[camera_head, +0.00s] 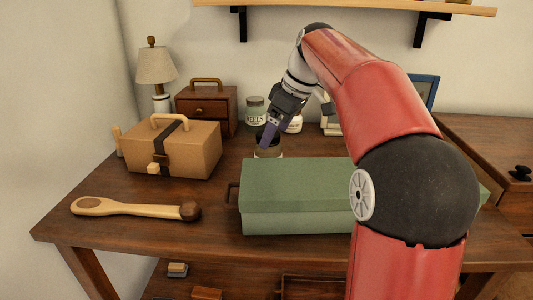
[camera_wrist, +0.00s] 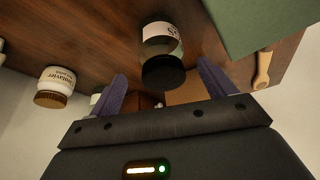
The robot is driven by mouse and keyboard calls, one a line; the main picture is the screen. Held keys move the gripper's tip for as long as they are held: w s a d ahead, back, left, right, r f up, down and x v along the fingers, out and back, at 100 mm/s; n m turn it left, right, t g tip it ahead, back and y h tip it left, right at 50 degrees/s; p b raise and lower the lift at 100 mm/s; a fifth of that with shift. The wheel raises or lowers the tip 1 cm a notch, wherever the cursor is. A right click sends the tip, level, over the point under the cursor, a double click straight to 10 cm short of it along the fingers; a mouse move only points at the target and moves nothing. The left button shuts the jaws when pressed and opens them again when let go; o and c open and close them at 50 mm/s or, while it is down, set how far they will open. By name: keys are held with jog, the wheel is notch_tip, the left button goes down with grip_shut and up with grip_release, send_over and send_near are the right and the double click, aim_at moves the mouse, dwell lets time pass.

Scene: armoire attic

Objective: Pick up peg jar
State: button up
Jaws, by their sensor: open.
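A glass jar with a dark lid (camera_wrist: 163,62) and a pale label stands on the table; only the end of its label shows, so I cannot read it fully. It is the likely peg jar. In the head view this jar (camera_head: 268,153) is just behind the green box, partly hidden by my gripper (camera_head: 267,140). In the wrist view my gripper (camera_wrist: 161,72) is open, its two purple fingers on either side of the dark lid. Nothing is held, and I cannot tell whether a finger touches the jar.
A labelled jar (camera_head: 255,109) and a white jar (camera_head: 294,124) stand behind; a white jar with a brown lid (camera_wrist: 55,86) shows in the wrist view. A green box (camera_head: 300,188) stands in front, a tan case (camera_head: 190,152) left, a wooden tool (camera_head: 130,208) front left.

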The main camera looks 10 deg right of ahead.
aim_at(268, 150)
jog(key=x, duration=0.6)
jog(key=shift+s+f, duration=0.15)
jog(key=shift+f, duration=0.15)
jog(key=shift+c, duration=0.3)
jog(key=c, duration=1.2)
jog(key=shift+r, duration=0.1)
notch_tip(268, 150, up, 20)
jog(key=p, duration=0.1)
jog(key=shift+p, duration=0.35)
